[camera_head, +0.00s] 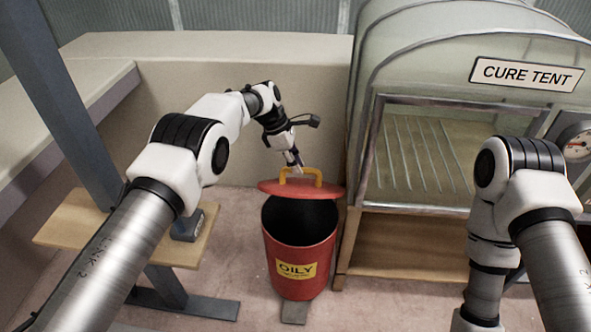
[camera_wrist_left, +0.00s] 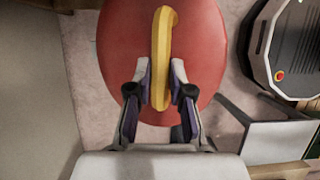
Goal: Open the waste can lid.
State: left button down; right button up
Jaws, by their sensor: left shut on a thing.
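The red waste can (camera_head: 299,250) stands on the floor with a yellow "OILY" label, and its dark inside shows. Its red lid (camera_head: 301,190) is above the rim, tilted up toward the back; whether it touches the rim at the back I cannot tell. The yellow lid handle (camera_head: 319,178) arches over the lid. My left gripper (camera_head: 294,166) is shut on the handle. In the left wrist view, the fingers (camera_wrist_left: 160,85) close on both sides of the yellow handle (camera_wrist_left: 163,40), over the red lid (camera_wrist_left: 203,50). My right arm is at the right; its gripper is out of view.
The cure tent (camera_head: 420,150) stands right of the can on a wooden stand (camera_head: 400,250). A wooden shelf (camera_head: 75,230) with a small dark device (camera_head: 187,225) is at the left. A beige bench wall (camera_head: 310,110) is behind. Some floor is free around the can.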

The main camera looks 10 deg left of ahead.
pick_arm(q)
jog(key=shift+f, duration=0.2)
jog(key=c, duration=1.1)
grip_release()
jog(key=shift+w+f, duration=0.1)
jog(key=shift+f, duration=0.05)
jog(key=shift+o, duration=0.2)
jog(key=shift+w+d+f, duration=0.1)
jog(key=shift+w+f, duration=0.05)
jog(key=shift+w, duration=0.05)
jog(key=shift+s+r, duration=0.1)
jog(key=shift+r, duration=0.15)
jog(key=v, duration=1.2)
